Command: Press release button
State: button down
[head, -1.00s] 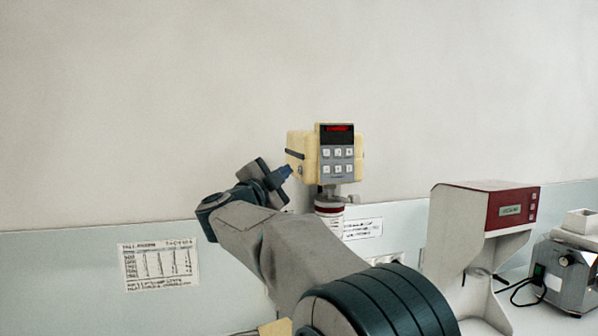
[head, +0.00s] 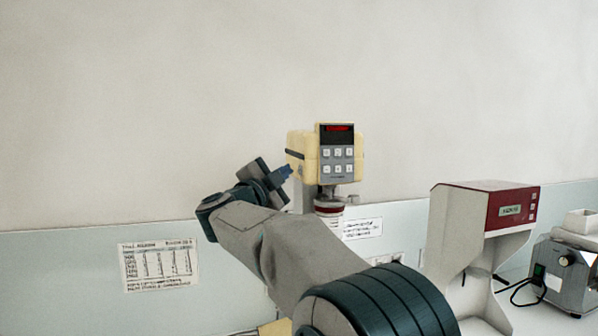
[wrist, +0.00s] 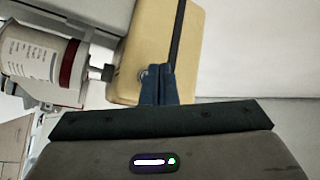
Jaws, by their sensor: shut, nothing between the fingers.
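The cream-yellow mill head (head: 307,144) stands in the middle of the head view, with a grey keypad panel (head: 338,158) and a red display on its front. In the wrist view the mill's yellow housing (wrist: 150,35) fills the upper middle, with a dark band across it. My gripper (head: 287,171) is at the left side of the housing.
Below the mill head is a white container with a red band (head: 329,208), also in the wrist view (wrist: 68,62). A red-and-white instrument (head: 480,230) and a grey device (head: 562,272) stand at the right. A paper chart (head: 158,265) hangs at left.

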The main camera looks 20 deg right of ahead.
jog(key=shift+d, duration=0.15)
jog(key=shift+d, duration=0.3)
jog(key=shift+d, duration=0.35)
dwell(0.5)
jog(key=shift+a, duration=0.75)
jog(key=shift+a+p, duration=0.55)
jog(key=shift+a, duration=2)
jog(key=shift+r, duration=0.1)
